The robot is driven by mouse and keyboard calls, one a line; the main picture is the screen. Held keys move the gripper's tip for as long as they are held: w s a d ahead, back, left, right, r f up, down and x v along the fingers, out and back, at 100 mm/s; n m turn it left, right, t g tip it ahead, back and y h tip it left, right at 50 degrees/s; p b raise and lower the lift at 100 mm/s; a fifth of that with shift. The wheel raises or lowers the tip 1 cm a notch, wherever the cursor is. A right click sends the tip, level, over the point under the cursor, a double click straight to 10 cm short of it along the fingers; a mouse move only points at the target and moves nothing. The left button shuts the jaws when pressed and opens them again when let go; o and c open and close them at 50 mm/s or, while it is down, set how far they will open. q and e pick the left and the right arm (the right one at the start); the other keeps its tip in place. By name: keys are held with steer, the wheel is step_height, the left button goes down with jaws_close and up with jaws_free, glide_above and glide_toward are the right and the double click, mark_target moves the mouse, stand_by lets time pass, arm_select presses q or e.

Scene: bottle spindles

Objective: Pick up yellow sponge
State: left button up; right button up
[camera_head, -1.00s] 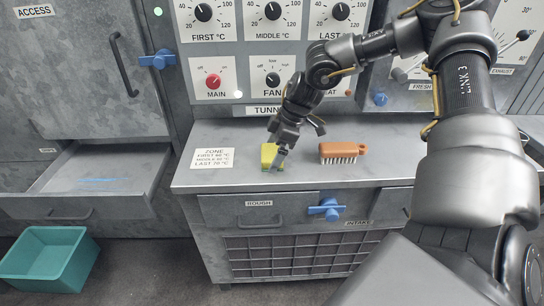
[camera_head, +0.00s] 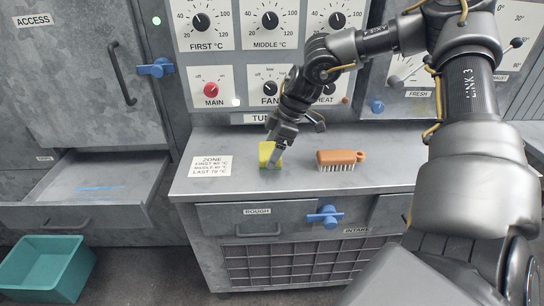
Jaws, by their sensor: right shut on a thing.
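The yellow sponge (camera_head: 266,152) is at the grey counter's middle, between a white card and an orange brush. Its yellow-green side shows at the left of my right gripper's fingers. My right gripper (camera_head: 273,161) points down and is shut on the sponge, with its fingers covering part of it. I cannot tell whether the sponge still touches the counter. My left gripper is not in view.
An orange brush (camera_head: 341,157) lies just right of the sponge. A white card (camera_head: 211,166) lies at left on the counter (camera_head: 300,182). A panel with dials stands behind. An open drawer (camera_head: 100,180) and a teal bin (camera_head: 47,268) are at left.

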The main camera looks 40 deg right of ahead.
mark_target(272, 150)
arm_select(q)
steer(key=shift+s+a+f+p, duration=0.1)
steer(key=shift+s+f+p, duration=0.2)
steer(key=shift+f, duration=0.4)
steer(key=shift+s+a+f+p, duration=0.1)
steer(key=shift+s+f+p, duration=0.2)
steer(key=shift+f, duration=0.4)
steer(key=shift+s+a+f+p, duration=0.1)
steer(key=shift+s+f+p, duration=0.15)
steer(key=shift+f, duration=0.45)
arm_select(e)
step_height(272, 150, up, 25)
steer(key=shift+f, duration=0.15)
